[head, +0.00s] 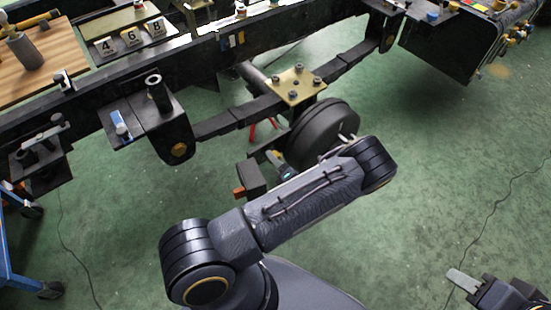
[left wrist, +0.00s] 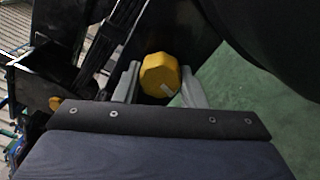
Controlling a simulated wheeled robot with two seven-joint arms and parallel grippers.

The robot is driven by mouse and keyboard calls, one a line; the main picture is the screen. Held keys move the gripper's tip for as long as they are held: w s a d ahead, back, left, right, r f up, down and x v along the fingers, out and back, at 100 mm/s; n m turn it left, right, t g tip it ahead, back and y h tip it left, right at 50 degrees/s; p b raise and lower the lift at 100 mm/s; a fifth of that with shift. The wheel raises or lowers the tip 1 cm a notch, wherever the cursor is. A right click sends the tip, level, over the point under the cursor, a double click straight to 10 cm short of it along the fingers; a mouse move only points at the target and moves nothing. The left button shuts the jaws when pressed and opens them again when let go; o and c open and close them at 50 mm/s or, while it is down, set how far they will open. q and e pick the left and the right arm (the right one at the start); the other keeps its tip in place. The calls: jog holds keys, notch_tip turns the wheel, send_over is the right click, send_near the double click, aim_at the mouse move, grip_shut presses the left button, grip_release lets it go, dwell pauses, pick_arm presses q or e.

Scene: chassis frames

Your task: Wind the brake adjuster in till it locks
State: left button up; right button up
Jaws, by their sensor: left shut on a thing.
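The brake adjuster, a yellow faceted knob (left wrist: 160,73) with a pale mark on its face, shows in the left wrist view. My left gripper (left wrist: 160,82) is shut on it, one grey finger on each side. In the head view the round dark brake drum (head: 327,128) hangs under the chassis frame, below a brass-coloured plate (head: 293,86). My left arm crosses in front of the drum's lower part, and the knob is hidden there. My right gripper (head: 463,281) is at the lower right, apart from the chassis; its finger gap cannot be made out.
The dark chassis rail (head: 215,55) runs across the top, with brackets hanging from it. A wooden board (head: 40,60) and number tiles (head: 130,37) lie beyond it. A blue stand (head: 15,275) is at the left edge. The green floor (head: 440,150) is clear at right, except for a cable.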

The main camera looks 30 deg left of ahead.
pick_arm(q)
jog(key=shift+m, duration=1)
jog(key=o, duration=1)
jog(key=p+v, duration=0.1)
jog(key=v, duration=0.7)
jog(key=shift+p, duration=0.3)
